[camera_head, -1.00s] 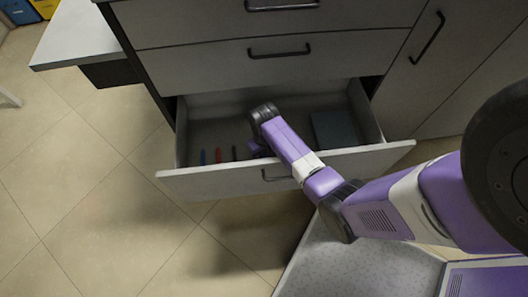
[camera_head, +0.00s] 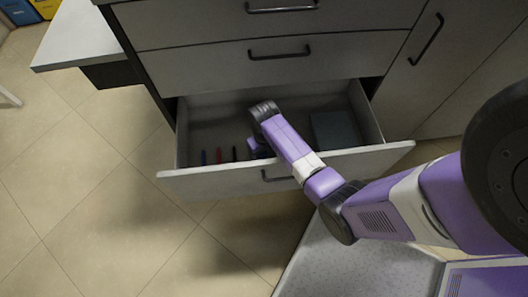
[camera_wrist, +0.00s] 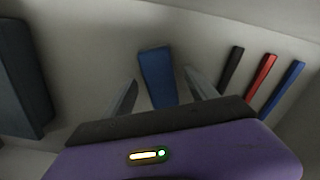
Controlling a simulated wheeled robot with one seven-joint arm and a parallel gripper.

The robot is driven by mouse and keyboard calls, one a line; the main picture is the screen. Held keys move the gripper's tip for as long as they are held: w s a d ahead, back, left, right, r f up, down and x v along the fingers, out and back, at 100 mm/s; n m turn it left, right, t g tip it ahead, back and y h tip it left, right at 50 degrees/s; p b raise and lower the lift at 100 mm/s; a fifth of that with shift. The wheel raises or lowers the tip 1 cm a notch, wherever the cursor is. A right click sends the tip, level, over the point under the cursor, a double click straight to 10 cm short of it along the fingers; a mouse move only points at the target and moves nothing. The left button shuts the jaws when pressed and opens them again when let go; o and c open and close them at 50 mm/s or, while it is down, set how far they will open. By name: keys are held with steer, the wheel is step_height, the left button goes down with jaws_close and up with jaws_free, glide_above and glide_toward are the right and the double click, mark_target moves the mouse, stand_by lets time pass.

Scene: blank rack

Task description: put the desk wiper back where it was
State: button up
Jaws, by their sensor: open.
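A blue block, which looks like the desk wiper (camera_wrist: 156,80), lies in the open drawer (camera_head: 225,184). In the wrist view it sits between the two fingers of my gripper (camera_wrist: 160,76), with a gap on each side. My gripper is open and reaches down into the drawer, and its purple hand (camera_head: 258,148) shows in the head view. My arm hides the block in the head view. I cannot tell how deep the fingers reach around it.
Blue (camera_head: 203,157), red (camera_head: 219,155) and black (camera_head: 234,153) pens lie at the left of the drawer. A dark flat box (camera_head: 335,130) lies at its right. Closed drawers (camera_head: 280,70) stand above. The drawer floor behind the pens looks clear.

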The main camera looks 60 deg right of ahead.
mark_target(264, 155)
step_height(264, 155, up, 11)
steer(key=p, duration=0.2)
steer(key=shift+f, duration=0.2)
steer(key=shift+w, duration=0.1)
stand_by(0.3)
